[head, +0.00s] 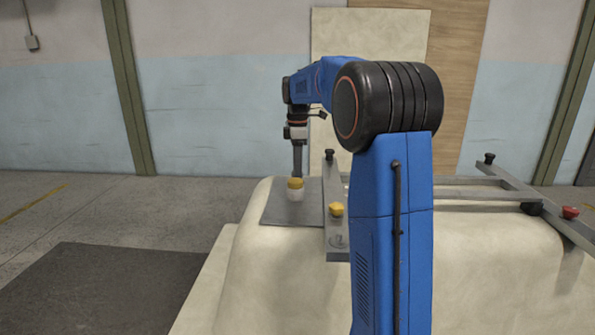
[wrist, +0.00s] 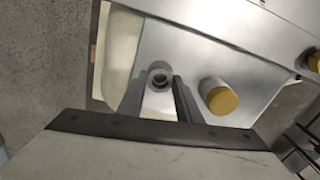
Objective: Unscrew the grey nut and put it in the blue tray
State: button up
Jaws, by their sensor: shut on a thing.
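The grey nut (wrist: 159,70) shows in the wrist view as a small grey ring with a dark centre, at the tips of my gripper (wrist: 160,88). The two fingers are shut on it, one on each side. In the head view my gripper (head: 298,172) points straight down at the grey plate. I cannot tell whether the nut is still on a thread. The blue tray is not visible in either view.
A metal rail with a yellow knob (head: 336,209) runs along the grey plate (head: 275,208). The pale shell (head: 270,265) lies beneath.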

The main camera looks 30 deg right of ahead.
jog(key=shift+r, duration=1.65)
